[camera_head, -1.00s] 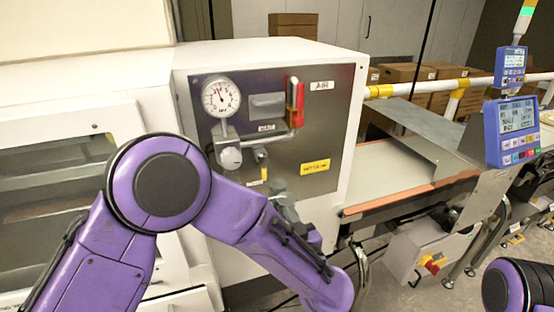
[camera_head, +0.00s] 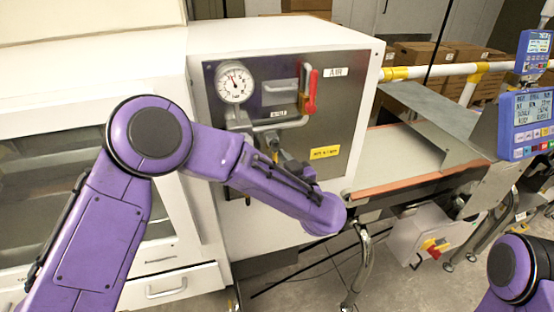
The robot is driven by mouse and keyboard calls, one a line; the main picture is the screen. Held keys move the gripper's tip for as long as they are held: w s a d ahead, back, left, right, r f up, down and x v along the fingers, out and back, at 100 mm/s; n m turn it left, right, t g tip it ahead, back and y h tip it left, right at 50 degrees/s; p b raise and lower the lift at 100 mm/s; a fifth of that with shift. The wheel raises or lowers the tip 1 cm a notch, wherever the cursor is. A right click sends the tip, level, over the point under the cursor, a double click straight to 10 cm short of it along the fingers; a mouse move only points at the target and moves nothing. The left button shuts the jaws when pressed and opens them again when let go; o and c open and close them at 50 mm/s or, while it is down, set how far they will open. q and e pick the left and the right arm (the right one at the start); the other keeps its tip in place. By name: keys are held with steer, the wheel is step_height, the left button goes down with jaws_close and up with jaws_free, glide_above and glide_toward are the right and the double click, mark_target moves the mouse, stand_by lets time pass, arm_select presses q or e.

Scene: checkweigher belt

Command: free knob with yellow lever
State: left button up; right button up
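A steel panel (camera_head: 350,95) on the white cabinet carries a round gauge (camera_head: 235,83), grey pipework (camera_head: 282,124) and a red handle (camera_head: 310,92). The knob under the gauge is mostly hidden behind my purple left arm. Contact and finger opening cannot be made out. My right gripper is out of view; only part of that arm shows at the lower right.
A yellow label (camera_head: 325,152) is on the panel, right of the gripper. The conveyor belt (camera_head: 400,155) and blue control screens (camera_head: 527,123) stand to the right. A white drawer (camera_head: 168,286) is at lower left. Cardboard boxes (camera_head: 415,62) are behind.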

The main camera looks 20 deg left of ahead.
mark_target(283, 144)
arm_select(q)
steer(key=shift+w, duration=0.1)
jaws_close()
steer(key=shift+d+f, duration=0.1)
steer(key=shift+w+d+r+n+g+h+b, duration=0.1)
steer(key=shift+w+d+r+n+h+b, duration=0.3)
steer(key=shift+n, duration=1.4)
steer(key=shift+w+d+r+n+g+h+b, duration=0.15)
steer(key=shift+d+r+n+h+b, duration=0.4)
steer(key=shift+n, duration=1.25)
steer(key=shift+w+d+r+n+g+h+b, duration=0.15)
steer(key=shift+w+d+n+h+b, duration=0.35)
steer(key=shift+n, duration=1.3)
steer(key=shift+s+a+r, duration=0.1)
steer(key=shift+s, duration=0.05)
jaws_free()
